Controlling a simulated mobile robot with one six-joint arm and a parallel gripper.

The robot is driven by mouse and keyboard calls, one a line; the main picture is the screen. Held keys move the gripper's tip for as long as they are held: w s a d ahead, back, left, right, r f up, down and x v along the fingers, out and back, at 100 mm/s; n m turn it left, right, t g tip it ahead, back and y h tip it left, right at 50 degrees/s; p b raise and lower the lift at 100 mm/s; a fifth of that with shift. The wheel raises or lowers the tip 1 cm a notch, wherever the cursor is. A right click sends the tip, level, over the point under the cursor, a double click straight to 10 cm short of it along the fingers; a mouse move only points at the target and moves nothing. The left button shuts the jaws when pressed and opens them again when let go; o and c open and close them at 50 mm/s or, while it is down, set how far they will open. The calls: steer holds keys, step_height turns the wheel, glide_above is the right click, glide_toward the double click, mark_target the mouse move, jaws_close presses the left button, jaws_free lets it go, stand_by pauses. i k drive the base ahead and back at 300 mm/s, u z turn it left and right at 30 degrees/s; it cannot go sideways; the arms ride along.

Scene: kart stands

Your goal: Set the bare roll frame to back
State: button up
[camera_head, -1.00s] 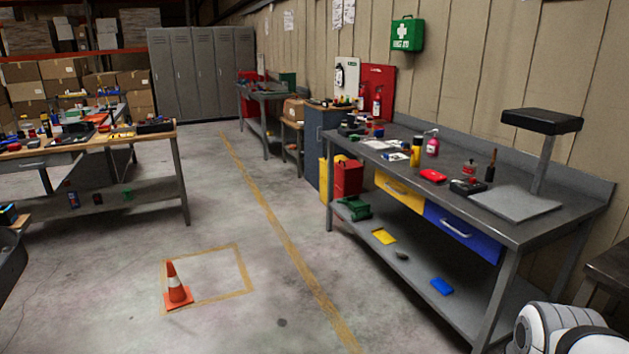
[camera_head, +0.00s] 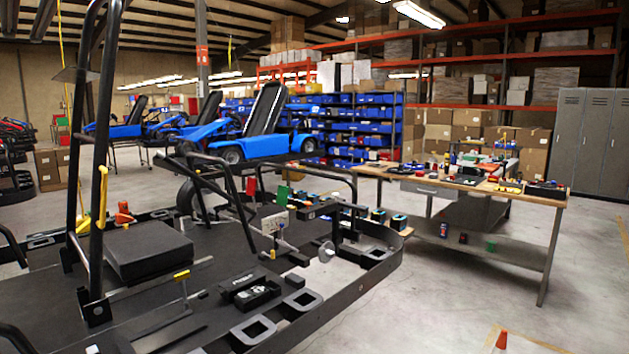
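A large bare black kart frame (camera_head: 180,300) fills the lower left. A tall black tube frame (camera_head: 103,130) stands up at its left side, running out of the top of the picture; it looks like the roll frame, but I cannot tell for sure or read its set position. A yellow handle (camera_head: 103,200) is beside these tubes. Another small yellow-topped lever (camera_head: 182,276) stands on the floor pan near a black seat-like block (camera_head: 150,250). Lower black hoops (camera_head: 232,190) rise from the middle of the frame. My gripper is not in view.
A wooden-topped workbench (camera_head: 420,187) with tools stands behind the frame to the right. Blue karts (camera_head: 262,140) stand farther back. Blue bin shelves (camera_head: 365,125) and grey lockers (camera_head: 585,135) line the rear.

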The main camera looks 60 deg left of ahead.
mark_target(80, 76)
steer(key=u, duration=3.4)
steer(key=i, duration=1.65)
steer(key=z, duration=0.05)
